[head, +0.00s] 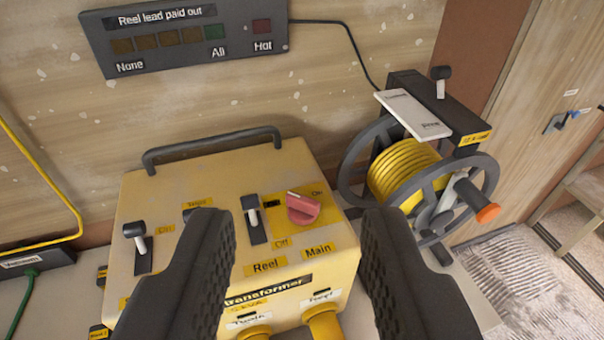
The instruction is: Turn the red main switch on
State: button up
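The red main switch (303,208) is a rotary knob on a yellow plate on the top of the yellow transformer box (185,245). "On" is marked at the plate's upper right and "Off" at its lower left, with a "Main" label (318,250) below. A pale line runs along the knob's upper edge; I cannot tell for sure which mark it points to. My gripper (298,222) is open and empty. Its two dark fingers stand wide apart, and the knob shows between their tips, apparently not touched. The fingers hide parts of the box top.
A reel lever (253,217) stands just left of the knob, another lever (138,240) farther left. A black handle (215,147) spans the box's back. A yellow cable reel (405,170) stands right. A lamp panel (185,35) hangs on the wall behind.

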jog(key=shift+w+d, duration=0.1)
jog(key=shift+w, duration=0.1)
jog(key=shift+w, duration=0.1)
jog(key=n+g+y+p, duration=0.4)
jog(key=n+g+p, duration=0.5)
jog(key=p, duration=0.7)
send_over(304, 198)
jog(key=s+d, duration=0.2)
jog(key=s, duration=0.3)
notch_tip(304, 198, down, 4)
jog(key=f, duration=0.1)
jog(key=w+f+n+g+p, duration=0.1)
jog(key=f+p, duration=0.2)
jog(key=f, duration=0.3)
jog(key=w+a+f+n+g+p, duration=0.1)
jog(key=w+f+g+p, duration=0.1)
jog(key=f, duration=0.5)
jog(key=w+f+n+g+p, duration=0.1)
jog(key=f+p, duration=0.2)
jog(key=f, duration=0.3)
jog(key=shift+w+a+f+n+p, duration=0.3)
jog(key=shift+w+a+p, duration=0.05)
jog(key=shift+w+p, duration=0.05)
